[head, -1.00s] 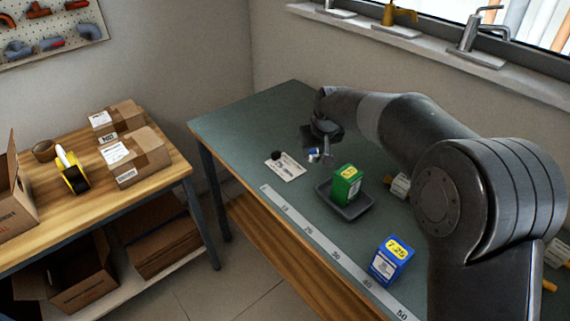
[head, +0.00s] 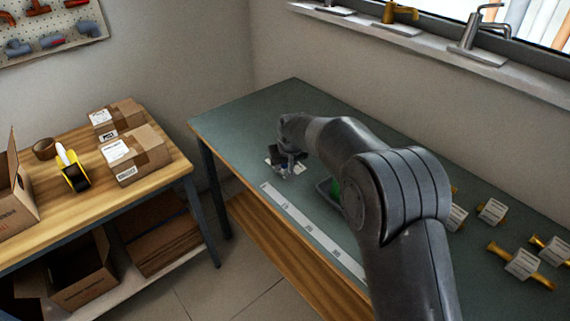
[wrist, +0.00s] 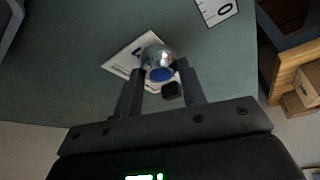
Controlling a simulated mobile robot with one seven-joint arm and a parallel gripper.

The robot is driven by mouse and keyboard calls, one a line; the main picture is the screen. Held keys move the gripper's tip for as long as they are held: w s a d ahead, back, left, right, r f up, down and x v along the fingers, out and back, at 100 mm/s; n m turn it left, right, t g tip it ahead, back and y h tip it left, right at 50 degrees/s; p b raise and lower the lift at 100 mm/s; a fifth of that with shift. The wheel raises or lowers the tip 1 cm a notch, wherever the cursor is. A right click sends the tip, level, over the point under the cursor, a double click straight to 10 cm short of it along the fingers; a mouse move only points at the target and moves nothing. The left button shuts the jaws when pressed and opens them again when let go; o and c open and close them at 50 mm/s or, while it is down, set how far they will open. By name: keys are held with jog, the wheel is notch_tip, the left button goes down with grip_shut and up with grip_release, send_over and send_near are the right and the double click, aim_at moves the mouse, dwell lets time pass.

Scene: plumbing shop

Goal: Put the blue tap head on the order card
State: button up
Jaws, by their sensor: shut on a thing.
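The blue tap head (wrist: 158,60) is a chrome knob with a blue disc, seen in the wrist view between my fingertips. My gripper (wrist: 160,78) is shut on it. The white order card (wrist: 122,62) lies behind it in the wrist view, partly covered by the tap head and fingers. A small black object (wrist: 172,91) shows at the card, just beyond the fingers. In the head view my gripper (head: 284,172) is over the card, which shows only in small bits around it. I cannot tell whether the tap head touches the card.
A ruler strip (head: 310,232) runs along the bench's front edge. Several brass fittings with white tags (head: 491,211) lie at the right. The bench's far left corner is clear.

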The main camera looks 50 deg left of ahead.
jog(key=o, duration=1)
jog(key=shift+f, duration=0.1)
jog(key=v, duration=1.2)
jog(key=shift+w, duration=0.1)
